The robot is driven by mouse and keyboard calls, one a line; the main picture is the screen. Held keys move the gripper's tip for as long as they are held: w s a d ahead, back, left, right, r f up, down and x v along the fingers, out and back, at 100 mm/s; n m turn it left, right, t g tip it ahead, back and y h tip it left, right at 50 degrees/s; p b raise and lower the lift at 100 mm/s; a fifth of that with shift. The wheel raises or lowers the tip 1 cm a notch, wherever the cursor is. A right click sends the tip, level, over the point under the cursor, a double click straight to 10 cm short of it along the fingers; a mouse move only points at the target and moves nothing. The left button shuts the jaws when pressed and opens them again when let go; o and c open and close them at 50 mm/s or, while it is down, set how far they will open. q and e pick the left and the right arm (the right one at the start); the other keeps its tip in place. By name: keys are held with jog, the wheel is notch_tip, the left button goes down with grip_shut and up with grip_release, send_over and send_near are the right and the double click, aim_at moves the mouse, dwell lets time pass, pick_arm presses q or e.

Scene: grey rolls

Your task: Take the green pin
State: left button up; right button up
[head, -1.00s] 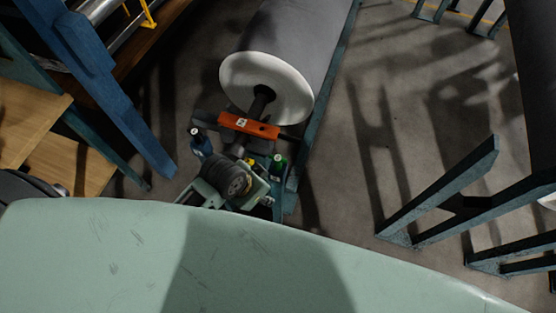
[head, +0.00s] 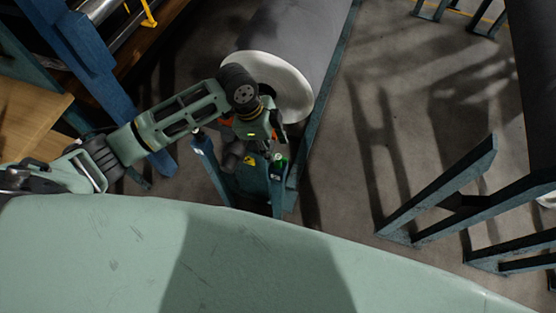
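The small green pin (head: 281,161) shows at the top of the right post of the blue stand (head: 277,190), in front of the grey roll. My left arm reaches in from the left across the stand. My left gripper (head: 279,129) is just above the green pin in the picture, near the roll's white end. Its dark fingers are small and partly hidden by the wrist, so I cannot tell whether they are open or whether they touch anything. My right gripper is out of view.
The large grey roll (head: 305,35) with its white end disc (head: 283,85) lies behind the stand. Blue frames stand at left (head: 110,85) and right (head: 440,190). A wooden surface (head: 25,110) is at far left. Bare floor (head: 350,190) lies right of the stand.

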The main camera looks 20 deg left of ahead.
aim_at(277, 159)
pick_arm(q)
jog(key=p+x, duration=0.1)
jog(key=x, duration=0.6)
jog(key=shift+s, duration=0.25)
jog(key=shift+a, duration=0.1)
jog(key=shift+c, duration=0.6)
grip_shut()
